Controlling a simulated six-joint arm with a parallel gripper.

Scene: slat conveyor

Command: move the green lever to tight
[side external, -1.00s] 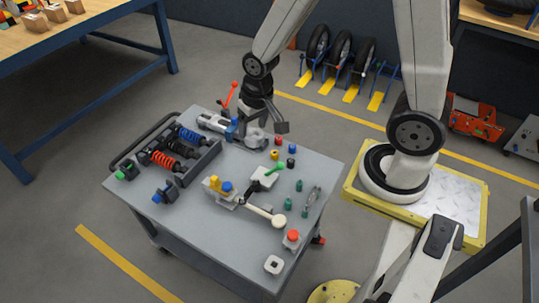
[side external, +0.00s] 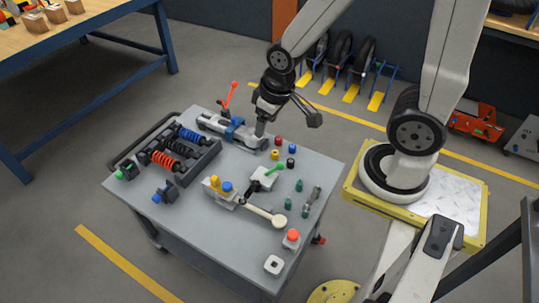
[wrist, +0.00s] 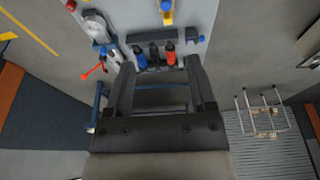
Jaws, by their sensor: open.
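The green lever (side external: 274,169) sits on a pale block (side external: 262,180) near the middle of the grey cart top. Its handle points up and to the right in the side view. Any marking for tight is too small to read. My gripper (side external: 262,130) is above the back of the cart, behind the green lever and apart from it. In the wrist view my gripper (wrist: 160,66) has its two fingers spread with nothing between them. I cannot make out the green lever in the wrist view.
A vise-like fixture with a red lever (side external: 229,96) stands close to my gripper's left. A rack of springs (side external: 172,155) is at the cart's left.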

